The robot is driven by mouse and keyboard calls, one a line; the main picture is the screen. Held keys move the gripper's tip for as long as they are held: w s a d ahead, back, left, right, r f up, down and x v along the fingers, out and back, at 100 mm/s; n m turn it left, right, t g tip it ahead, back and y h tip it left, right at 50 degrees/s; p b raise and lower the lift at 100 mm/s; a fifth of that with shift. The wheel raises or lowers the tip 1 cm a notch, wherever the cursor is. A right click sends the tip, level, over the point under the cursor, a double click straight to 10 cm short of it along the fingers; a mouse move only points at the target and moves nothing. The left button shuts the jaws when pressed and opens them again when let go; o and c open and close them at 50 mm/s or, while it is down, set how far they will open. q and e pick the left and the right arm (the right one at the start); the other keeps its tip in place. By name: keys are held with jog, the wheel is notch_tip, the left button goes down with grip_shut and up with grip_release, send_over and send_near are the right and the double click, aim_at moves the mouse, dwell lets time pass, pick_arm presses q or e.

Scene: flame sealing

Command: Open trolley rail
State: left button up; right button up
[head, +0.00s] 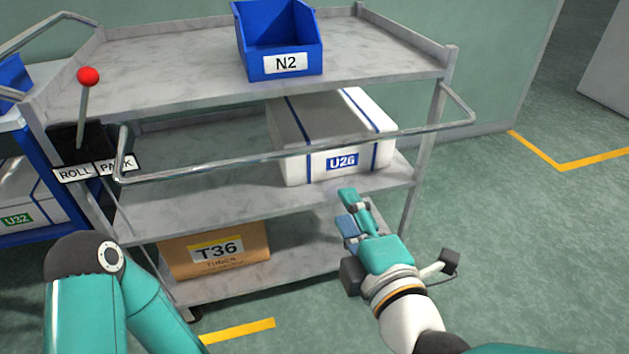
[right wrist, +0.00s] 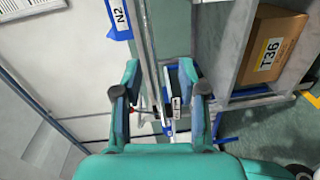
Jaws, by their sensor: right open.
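The trolley rail (head: 285,152) is a bright metal bar across the trolley's front, between the top and middle shelves. Its bent ends meet the posts, and it crosses in front of the white U26 box. My right gripper (head: 350,215) is open and empty, below the rail in the head view, near the middle shelf's front edge. In the right wrist view the open gripper (right wrist: 160,85) has a long pale metal edge running between its fingers; I cannot tell whether it is the rail or a shelf edge. My left gripper is out of view.
A red-knobbed lever (head: 88,77) stands above ROLL and PARK labels at the left post. The shelves hold a blue N2 bin (head: 285,45), the U26 box (head: 340,140) and a T36 carton (head: 215,250). A blue cart stands left; the floor right is clear.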

aim_at(316, 150)
pick_arm(q)
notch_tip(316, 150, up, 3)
jog(key=p, duration=0.4)
pick_arm(e)
jog(key=shift+n+t, duration=0.3)
jog(key=shift+n, duration=0.1)
jog(key=x, duration=1.6)
jog(key=shift+a+r, duration=0.15)
jog(key=shift+r, duration=0.25)
jog(key=shift+c, duration=0.3)
grip_shut()
